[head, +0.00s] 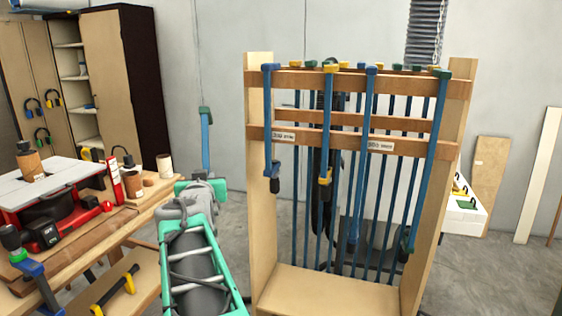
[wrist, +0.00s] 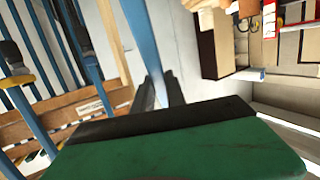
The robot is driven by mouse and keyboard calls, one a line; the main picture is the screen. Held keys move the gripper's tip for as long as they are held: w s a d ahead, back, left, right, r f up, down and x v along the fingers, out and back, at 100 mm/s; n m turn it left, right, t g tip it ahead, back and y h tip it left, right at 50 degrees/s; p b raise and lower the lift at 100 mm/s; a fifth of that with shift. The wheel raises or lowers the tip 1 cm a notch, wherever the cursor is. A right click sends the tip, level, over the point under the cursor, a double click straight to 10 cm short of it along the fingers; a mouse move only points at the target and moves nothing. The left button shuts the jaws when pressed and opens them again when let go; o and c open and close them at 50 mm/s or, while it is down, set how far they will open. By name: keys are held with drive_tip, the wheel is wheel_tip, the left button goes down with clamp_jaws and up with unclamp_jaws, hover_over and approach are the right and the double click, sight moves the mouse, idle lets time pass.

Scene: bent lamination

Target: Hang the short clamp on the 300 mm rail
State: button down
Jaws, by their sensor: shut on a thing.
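My gripper (head: 205,181) is shut on a clamp (head: 206,138) left of the rack, apart from it. The clamp stands nearly upright, its blue bar rising to a green head. In the wrist view my gripper's dark fingers (wrist: 161,92) close on the blue bar, and a green clamp part (wrist: 185,152) with a black edge fills the bottom. The wooden rack (head: 261,190) has cross rails with small labels. The front label at left (head: 283,135) seems to read 300 mm; another label (head: 380,145) sits further right, hard to read. The clamp's lower end is hidden in the head view.
Several blue-barred clamps hang on the rack, including a short blue-headed one (head: 268,120) at front left and a yellow-headed one (head: 327,120). A workbench (head: 135,215) with a red machine stands at left. Open floor shows between the bench and rack.

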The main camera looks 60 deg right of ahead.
drive_tip(key=s+d+r+m+g+h+b, duration=0.1)
drive_tip(key=s+d+r+m+g+h, duration=0.1)
drive_tip(key=s+d, duration=0.5)
drive_tip(key=s+d+r+m+g+h+b, duration=0.1)
drive_tip(key=s+d+r+m+g+h, duration=0.2)
drive_tip(key=s+d+r+h, duration=0.4)
drive_tip(key=shift+s+r+g+b, duration=0.3)
drive_tip(key=shift+s+r+g, duration=0.1)
drive_tip(key=shift+s+r, duration=0.65)
drive_tip(key=shift+d+f+h+b, duration=0.35)
drive_tip(key=shift+f+b, duration=0.1)
drive_tip(key=shift+b, duration=0.35)
drive_tip(key=shift+d, duration=0.15)
drive_tip(key=shift+w+d+p, duration=0.2)
drive_tip(key=shift+d, duration=0.9)
drive_tip(key=shift+w+d+p, duration=0.15)
drive_tip(key=shift+d+p, duration=0.05)
drive_tip(key=shift+d, duration=1)
